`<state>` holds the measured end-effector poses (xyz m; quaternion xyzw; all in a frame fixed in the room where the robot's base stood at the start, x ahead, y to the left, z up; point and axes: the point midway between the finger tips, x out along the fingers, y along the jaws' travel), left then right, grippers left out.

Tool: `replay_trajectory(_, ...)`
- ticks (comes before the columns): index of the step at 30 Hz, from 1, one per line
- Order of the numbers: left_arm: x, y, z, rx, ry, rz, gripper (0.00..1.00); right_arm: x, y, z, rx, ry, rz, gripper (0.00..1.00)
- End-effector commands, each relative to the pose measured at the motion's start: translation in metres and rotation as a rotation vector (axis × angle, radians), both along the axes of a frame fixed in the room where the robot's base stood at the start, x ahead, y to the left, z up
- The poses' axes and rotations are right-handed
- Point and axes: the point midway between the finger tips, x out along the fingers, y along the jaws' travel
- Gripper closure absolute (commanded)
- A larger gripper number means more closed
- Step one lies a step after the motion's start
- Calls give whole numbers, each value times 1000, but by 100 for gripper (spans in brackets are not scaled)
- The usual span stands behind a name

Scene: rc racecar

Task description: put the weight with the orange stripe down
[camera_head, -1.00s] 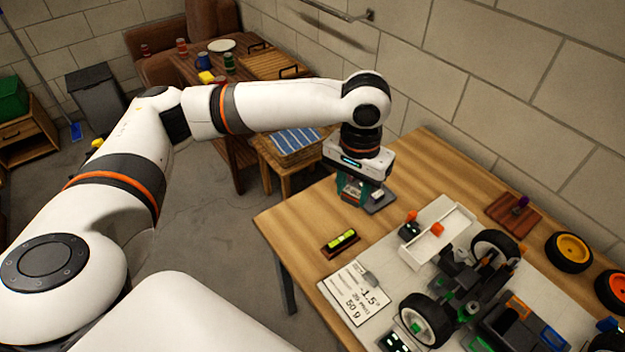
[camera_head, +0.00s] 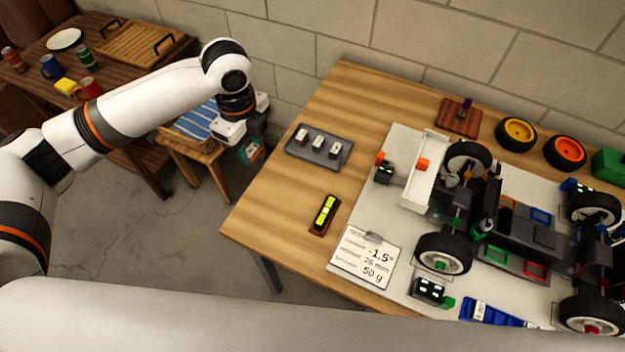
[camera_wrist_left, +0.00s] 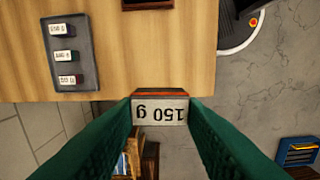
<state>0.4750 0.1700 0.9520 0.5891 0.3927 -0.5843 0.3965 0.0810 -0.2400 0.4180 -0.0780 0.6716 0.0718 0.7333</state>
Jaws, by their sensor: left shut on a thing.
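My left gripper (camera_head: 250,150) is beyond the table's left edge in the head view. In the left wrist view its green fingers are shut on a weight (camera_wrist_left: 160,111) marked "150 g", the marking upside down in the picture, with an orange stripe along its top. The grey weight tray (camera_head: 317,159) lies on the table to the right of the gripper and holds three small labelled weights. This tray also shows at upper left in the left wrist view (camera_wrist_left: 62,43). My right gripper is not in view.
A spirit level (camera_head: 324,215) and a setup card (camera_head: 367,257) lie near the table's front left. The racecar (camera_head: 500,235) stands on a white board at right. A stool with a striped cloth (camera_head: 193,122) stands left of the table. Bare wood surrounds the tray.

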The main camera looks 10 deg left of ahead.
Motion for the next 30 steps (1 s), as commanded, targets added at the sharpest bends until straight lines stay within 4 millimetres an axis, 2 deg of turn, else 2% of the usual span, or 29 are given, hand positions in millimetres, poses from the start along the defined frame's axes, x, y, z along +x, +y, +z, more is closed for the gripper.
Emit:
replay_trajectory(9,2,-7,-40,5,5,-851,90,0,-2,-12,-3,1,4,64)
replay_trajectory(15,2,-10,-59,7,7,-1284,90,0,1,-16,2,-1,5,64)
replay_trajectory(19,2,-11,-65,8,9,-1450,90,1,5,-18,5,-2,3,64)
replay_trajectory(23,2,-11,-73,6,11,-1523,90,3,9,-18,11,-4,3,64)
replay_trajectory(30,1,-11,-116,6,14,-1534,90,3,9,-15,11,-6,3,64)
